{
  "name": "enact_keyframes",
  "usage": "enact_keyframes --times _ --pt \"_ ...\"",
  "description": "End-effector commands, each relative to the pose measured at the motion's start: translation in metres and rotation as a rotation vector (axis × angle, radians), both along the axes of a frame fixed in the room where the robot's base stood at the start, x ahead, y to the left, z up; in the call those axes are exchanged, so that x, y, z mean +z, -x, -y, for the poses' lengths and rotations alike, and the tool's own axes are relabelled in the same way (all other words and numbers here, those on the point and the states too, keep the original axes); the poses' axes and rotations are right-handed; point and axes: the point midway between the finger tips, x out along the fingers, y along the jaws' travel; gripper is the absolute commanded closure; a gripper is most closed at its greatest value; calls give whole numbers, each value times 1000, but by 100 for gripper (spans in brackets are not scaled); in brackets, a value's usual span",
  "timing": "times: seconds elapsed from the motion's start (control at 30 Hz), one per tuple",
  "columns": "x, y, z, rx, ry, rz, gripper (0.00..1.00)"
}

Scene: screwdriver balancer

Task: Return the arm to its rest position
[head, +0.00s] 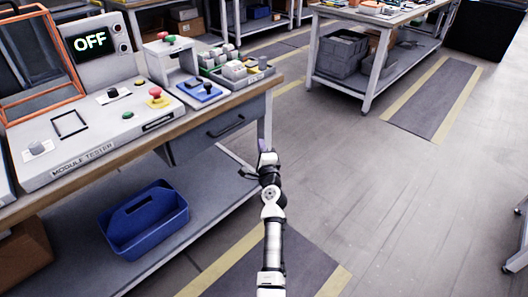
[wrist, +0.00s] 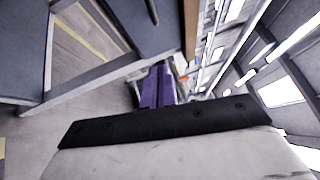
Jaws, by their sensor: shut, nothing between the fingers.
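My arm (head: 273,230) reaches forward from the bottom of the head view, beside the front right corner of the workbench. My gripper (wrist: 158,88) shows in the wrist view as two purple fingers side by side. They are shut and hold nothing. In the head view the arm's end is small beside the bench leg, and the fingers are hard to make out. The arm's end appears apart from the benchtop, to the right of the drawer (head: 225,128).
The workbench carries a module tester (head: 85,160) with an OFF display (head: 89,41), buttons and small parts trays. A blue tote (head: 145,220) sits on its lower shelf. Another bench (head: 375,58) stands at the back. The floor (head: 400,200) to the right is clear.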

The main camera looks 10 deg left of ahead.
Motion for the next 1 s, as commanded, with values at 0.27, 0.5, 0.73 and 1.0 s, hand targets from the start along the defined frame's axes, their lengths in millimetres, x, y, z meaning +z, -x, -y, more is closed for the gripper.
enact_keyframes --times 0.27,0.5,0.73,1.0 --pt "-4 24 9 -2 0 0 100" --pt "12 27 -2 8 28 36 100" --pt "125 59 -86 39 242 321 100" --pt "280 161 -180 -17 454 775 100"
